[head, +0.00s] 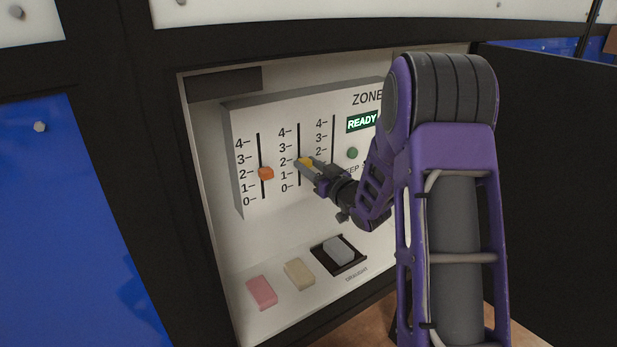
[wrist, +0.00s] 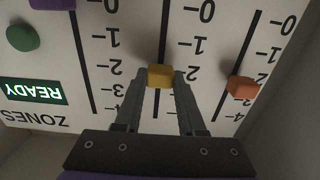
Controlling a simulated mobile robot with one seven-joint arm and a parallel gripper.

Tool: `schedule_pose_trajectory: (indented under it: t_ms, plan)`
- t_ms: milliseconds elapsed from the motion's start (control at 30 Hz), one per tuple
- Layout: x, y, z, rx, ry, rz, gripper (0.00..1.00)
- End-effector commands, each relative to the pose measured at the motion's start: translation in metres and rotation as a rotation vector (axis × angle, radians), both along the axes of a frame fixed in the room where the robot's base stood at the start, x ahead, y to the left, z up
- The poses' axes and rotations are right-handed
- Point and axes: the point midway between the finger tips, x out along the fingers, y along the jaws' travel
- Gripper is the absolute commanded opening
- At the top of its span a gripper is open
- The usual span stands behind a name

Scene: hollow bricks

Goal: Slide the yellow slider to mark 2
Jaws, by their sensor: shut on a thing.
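The yellow slider (head: 306,161) sits on the middle slot of the white panel (head: 240,125). It also shows in the wrist view (wrist: 160,76), where the panel appears upside down. It is about level with mark 2 of its scale; the fingers hide part of the slot. My gripper (head: 308,167) is shut on the yellow slider, with one finger on each side, as the wrist view (wrist: 160,80) shows.
An orange slider (head: 266,173) is in the left slot, and a purple one (wrist: 52,3) is in the other neighbouring slot. A green READY display (head: 362,122) and green button (head: 352,153) are right of the slots. Pink (head: 262,292), cream (head: 299,273) and grey (head: 339,250) blocks lie below.

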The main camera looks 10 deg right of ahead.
Motion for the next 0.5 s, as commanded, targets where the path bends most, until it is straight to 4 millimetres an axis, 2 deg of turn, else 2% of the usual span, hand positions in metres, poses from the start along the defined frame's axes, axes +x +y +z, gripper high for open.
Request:
schedule_pose_trajectory:
  t_ms: [67, 333, 367, 500]
  plan:
    - [-0.0002, -0.0001, 0.0060, 0.001, -0.003, 0.000, 0.00]
    - [0.0000, 0.0001, 0.0056, 0.001, -0.003, 0.000, 0.00]
    - [0.0000, 0.0000, 0.0055, 0.001, -0.003, 0.000, 0.43]
    - [0.0000, 0.0000, 0.0053, 0.001, -0.003, 0.000, 0.68]
